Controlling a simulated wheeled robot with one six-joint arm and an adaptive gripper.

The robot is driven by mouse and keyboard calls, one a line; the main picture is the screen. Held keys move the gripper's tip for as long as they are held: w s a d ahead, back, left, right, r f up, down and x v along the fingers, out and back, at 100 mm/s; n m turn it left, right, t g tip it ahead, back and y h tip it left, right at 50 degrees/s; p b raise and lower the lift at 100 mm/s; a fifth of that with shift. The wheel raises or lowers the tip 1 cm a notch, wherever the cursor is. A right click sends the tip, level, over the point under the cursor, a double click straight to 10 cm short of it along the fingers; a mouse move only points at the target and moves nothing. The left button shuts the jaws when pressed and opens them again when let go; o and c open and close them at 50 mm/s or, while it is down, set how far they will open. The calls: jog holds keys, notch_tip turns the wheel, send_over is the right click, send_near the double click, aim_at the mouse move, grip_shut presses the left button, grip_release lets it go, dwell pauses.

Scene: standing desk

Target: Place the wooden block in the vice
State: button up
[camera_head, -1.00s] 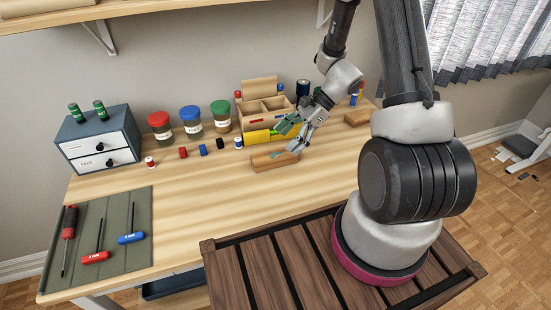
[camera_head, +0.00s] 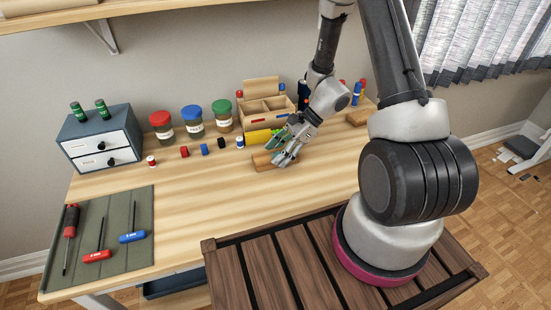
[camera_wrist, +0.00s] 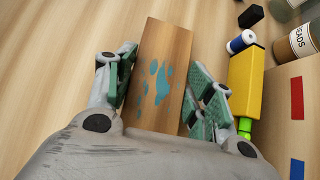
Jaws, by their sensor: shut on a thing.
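The wooden block (camera_head: 262,160) lies on the desk in front of the wooden organizer, partly hidden by my gripper in the head view. In the wrist view the block (camera_wrist: 166,45) is long and brown with blue-green paint marks, and it sits between my fingers. My gripper (camera_head: 281,156) is shut on the block, with its green-padded fingers on either side of it, as the wrist view (camera_wrist: 160,88) also shows. I cannot tell a vice in either view.
A yellow object (camera_wrist: 245,85) lies close beside the block. The wooden organizer (camera_head: 262,98), several lidded jars (camera_head: 191,121) and a drawer unit (camera_head: 98,140) stand behind. A green mat (camera_head: 125,250) with tools is at left. The desk's front middle is clear.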

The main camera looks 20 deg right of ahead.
jog(key=shift+r, duration=0.1)
jog(key=shift+c, duration=0.4)
jog(key=shift+r, duration=0.2)
notch_tip(320, 180, up, 9)
jog(key=w+d+r+m+t+h, duration=0.3)
jog(key=w+r+m+t, duration=0.1)
jog(key=w+r+m, duration=0.3)
jog(key=w+d+r+m+t+h, duration=0.3)
jog(key=w+r+m+t, duration=0.1)
jog(key=w+m, duration=0.4)
jog(key=w+d+m+h, duration=0.2)
jog(key=d+m+h, duration=0.3)
jog(key=d+m, duration=0.1)
jog(key=shift+t+h, duration=0.3)
jog(key=shift+s+a+r, duration=0.1)
jog(key=shift+s+a, duration=0.05)
jog(key=shift+a, duration=0.75)
jog(key=shift+s+a+r, duration=0.1)
jog(key=shift+s+a, duration=0.1)
jog(key=shift+a, duration=0.65)
jog(key=shift+s+a+r, duration=0.1)
jog(key=shift+s+a, duration=0.05)
jog(key=shift+a, duration=0.75)
